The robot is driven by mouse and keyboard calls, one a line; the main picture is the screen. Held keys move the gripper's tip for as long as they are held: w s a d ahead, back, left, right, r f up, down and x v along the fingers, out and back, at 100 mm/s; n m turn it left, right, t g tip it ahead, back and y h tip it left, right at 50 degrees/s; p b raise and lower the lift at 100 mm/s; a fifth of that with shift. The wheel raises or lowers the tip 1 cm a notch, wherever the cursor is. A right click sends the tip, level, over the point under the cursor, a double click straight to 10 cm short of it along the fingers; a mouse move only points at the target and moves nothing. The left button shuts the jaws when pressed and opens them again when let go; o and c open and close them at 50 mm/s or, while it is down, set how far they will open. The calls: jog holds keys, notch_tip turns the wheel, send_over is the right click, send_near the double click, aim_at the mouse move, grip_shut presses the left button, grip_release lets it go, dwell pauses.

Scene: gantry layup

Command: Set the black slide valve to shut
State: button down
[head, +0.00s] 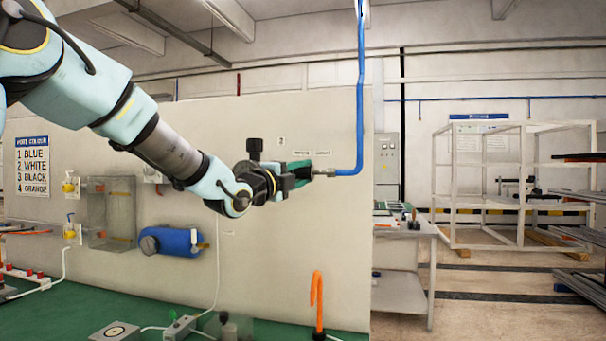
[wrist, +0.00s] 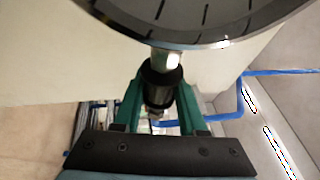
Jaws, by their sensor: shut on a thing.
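My gripper (head: 299,174) is at the wall panel, at the end of the blue pipe (head: 360,100). In the wrist view its two green fingers (wrist: 160,88) are closed on either side of the black slide valve (wrist: 162,74), a dark collar around a pale metal tube. In the head view the fingers and wrist hide most of the valve, and a short metal fitting (head: 325,172) shows between the fingers and the pipe. Small labels (head: 311,153) sit on the wall just above; I cannot read them surely. I cannot tell the collar's exact position along the tube.
A blue cylinder (head: 175,241) and a clear box (head: 110,212) are mounted on the wall at left. An orange hook (head: 317,300) rises from the green bench (head: 273,303) below. A side table (head: 408,233) and a white frame (head: 510,185) stand to the right.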

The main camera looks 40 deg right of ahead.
aim_at(316, 173)
jog(key=shift+s+d+f+b, duration=0.2)
jog(key=shift+s+b, duration=0.15)
jog(key=shift+b, duration=0.4)
jog(key=shift+s+d+b, duration=0.5)
jog(key=shift+s+b, duration=0.3)
jog(key=shift+b, duration=0.2)
jog(key=shift+s+d+r, duration=0.2)
jog(key=shift+s, duration=0.15)
jog(key=shift+c, duration=2.3)
grip_release()
jog(key=b+v, duration=0.3)
jog(key=v, duration=0.7)
jog(key=shift+a+f+b, duration=0.15)
jog(key=shift+a+b, duration=0.15)
jog(key=shift+a, duration=0.1)
